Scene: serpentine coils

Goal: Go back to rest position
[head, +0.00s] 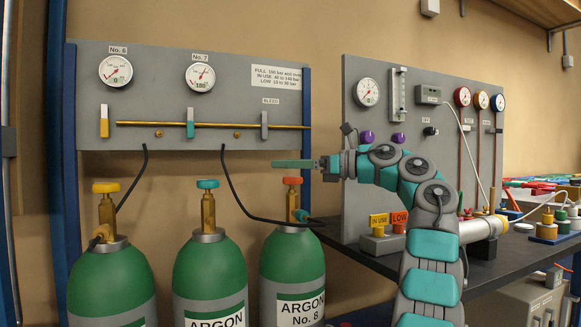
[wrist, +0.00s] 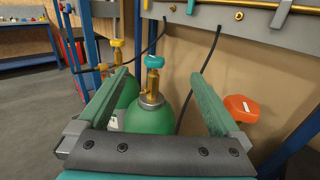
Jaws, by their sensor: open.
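My gripper (head: 293,164) is at the end of my teal and grey arm, stretched to the left in the head view, just above the orange valve knob (head: 292,181) of the right-hand green cylinder (head: 293,262). In the wrist view my gripper (wrist: 150,85) has its two green fingers wide apart with nothing held between them. Beyond the fingers are a green cylinder (wrist: 152,118) with a teal knob (wrist: 154,62) and another with a yellow knob (wrist: 117,43). The orange knob (wrist: 241,108) is just outside the right finger, apart or touching I cannot tell.
A grey panel (head: 230,75) with two gauges hangs above the cylinders; black hoses run down from it. Open floor (wrist: 35,110) shows at left in the wrist view.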

